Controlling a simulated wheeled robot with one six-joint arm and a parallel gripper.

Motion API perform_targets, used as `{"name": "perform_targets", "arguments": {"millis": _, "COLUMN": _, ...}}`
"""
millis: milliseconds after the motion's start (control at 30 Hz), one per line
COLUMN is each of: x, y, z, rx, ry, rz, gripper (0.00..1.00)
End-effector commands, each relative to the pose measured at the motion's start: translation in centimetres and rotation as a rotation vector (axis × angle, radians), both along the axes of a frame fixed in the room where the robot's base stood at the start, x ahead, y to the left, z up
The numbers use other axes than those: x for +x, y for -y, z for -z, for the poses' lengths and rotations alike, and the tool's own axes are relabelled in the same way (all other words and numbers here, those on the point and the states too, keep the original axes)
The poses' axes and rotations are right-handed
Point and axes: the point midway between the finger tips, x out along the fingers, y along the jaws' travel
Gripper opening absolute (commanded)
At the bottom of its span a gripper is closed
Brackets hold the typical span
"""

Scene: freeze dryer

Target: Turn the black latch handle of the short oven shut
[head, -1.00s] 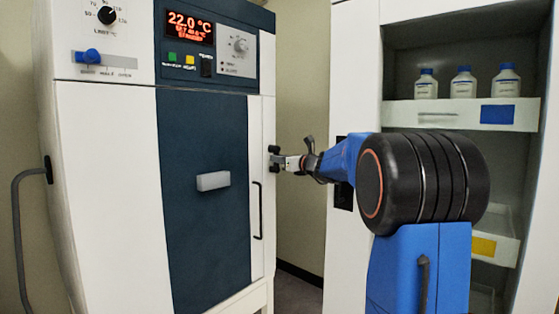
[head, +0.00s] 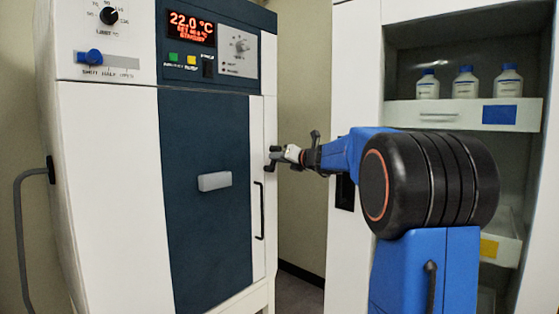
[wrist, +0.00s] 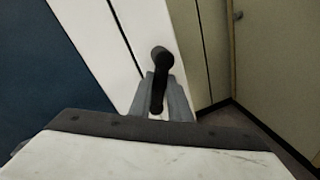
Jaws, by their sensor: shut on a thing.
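The oven (head: 206,235) is a white cabinet with a dark blue door, on the left of the head view. Its black latch handle (head: 274,155) is at the right edge of the front, at mid height. In the wrist view the handle (wrist: 160,68) is a dark bar with a rounded end, running up and down the picture. My gripper (head: 289,153) reaches it from the right and is shut on it. In the wrist view the grey fingers (wrist: 160,98) lie on both sides of the bar. The latch's base is partly hidden by the fingers.
A black vertical bar handle (head: 259,210) sits just below the latch. An open shelf cabinet with bottles (head: 465,83) stands at the right. A narrow gap separates the two cabinets.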

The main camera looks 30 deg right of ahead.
Motion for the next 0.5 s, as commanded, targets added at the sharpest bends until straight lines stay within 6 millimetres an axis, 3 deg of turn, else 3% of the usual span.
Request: {"name": "perform_targets", "arguments": {"millis": 500, "x": -0.4, "y": -1.0, "z": -1.2, "rx": 0.452, "ry": -0.166, "rz": 0.001, "gripper": 0.00}}
